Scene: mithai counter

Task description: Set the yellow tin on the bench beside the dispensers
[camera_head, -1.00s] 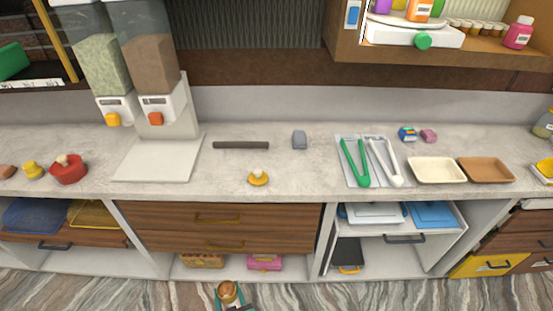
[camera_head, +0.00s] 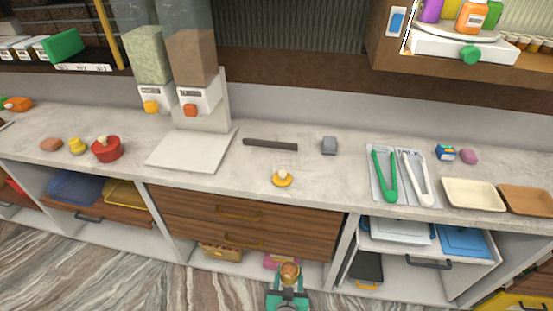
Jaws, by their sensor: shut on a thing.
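My gripper (camera_head: 288,292) is at the bottom of the head view, low in front of the drawers and below the bench top. It is shut on a small round golden-yellow tin (camera_head: 290,270) with a brownish top. The two dispensers, one with green contents (camera_head: 148,58) and one with brown contents (camera_head: 191,60), stand at the back of the pale stone bench (camera_head: 235,180). They have a yellow and an orange knob. A white base plate (camera_head: 190,152) lies in front of them.
A red pot (camera_head: 107,151) and a small yellow knobbed item (camera_head: 77,146) stand left of the plate. A dark bar (camera_head: 270,145), a grey block (camera_head: 329,146) and a yellow knobbed disc (camera_head: 282,180) are to its right. Green tongs (camera_head: 384,178) lie further right.

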